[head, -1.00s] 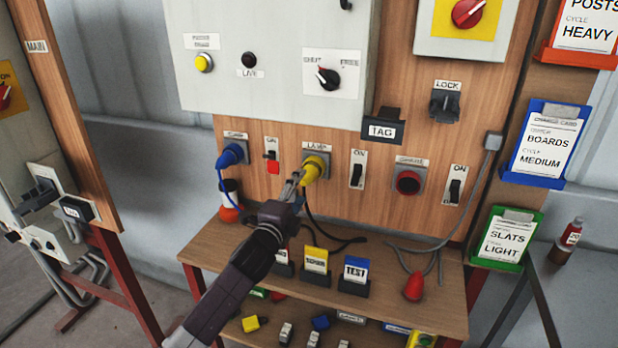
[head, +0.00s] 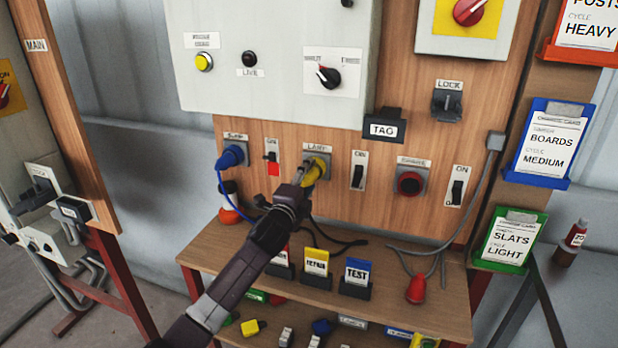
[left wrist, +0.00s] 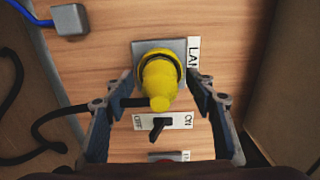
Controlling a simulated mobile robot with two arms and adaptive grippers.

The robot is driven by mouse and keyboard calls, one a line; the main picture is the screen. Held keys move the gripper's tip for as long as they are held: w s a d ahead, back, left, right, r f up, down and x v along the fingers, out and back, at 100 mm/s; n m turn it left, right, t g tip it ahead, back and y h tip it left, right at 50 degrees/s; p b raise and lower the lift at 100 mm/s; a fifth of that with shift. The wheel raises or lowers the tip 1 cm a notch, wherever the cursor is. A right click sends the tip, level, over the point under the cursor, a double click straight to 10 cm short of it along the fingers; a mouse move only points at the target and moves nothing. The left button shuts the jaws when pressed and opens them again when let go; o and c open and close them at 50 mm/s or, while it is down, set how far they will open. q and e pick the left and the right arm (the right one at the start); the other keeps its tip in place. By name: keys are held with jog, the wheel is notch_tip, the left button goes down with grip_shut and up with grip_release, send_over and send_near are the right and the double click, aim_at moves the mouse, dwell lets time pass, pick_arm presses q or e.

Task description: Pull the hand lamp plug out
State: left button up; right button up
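The yellow hand lamp plug (head: 315,169) sits in the grey socket plate under the LAMP label (head: 317,148). In the left wrist view the plug (left wrist: 158,78) is between the fingers, and its dark cable leaves to the left. My left gripper (head: 308,181) is at the plug in the head view. In the left wrist view its two fingers (left wrist: 160,82) stand open, one on each side of the plug, with small gaps visible. My right gripper is not in view.
A blue plug (head: 232,155) sits in the socket to the left. An ON/OFF switch (head: 357,170) is right of the lamp socket, and a red-ringed socket (head: 409,183) is farther right. A shelf (head: 222,247) below holds cards and a loose red plug (head: 416,288).

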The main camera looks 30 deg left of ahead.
aim_at(304, 184)
pick_arm(q)
grip_shut()
jog(key=shift+f, duration=0.1)
jog(key=shift+s, duration=0.1)
dwell(0.3)
jog(key=shift+p+v, duration=0.8)
jog(key=shift+v, duration=0.7)
jog(key=shift+p+v, duration=0.5)
jog(key=shift+v, duration=1.05)
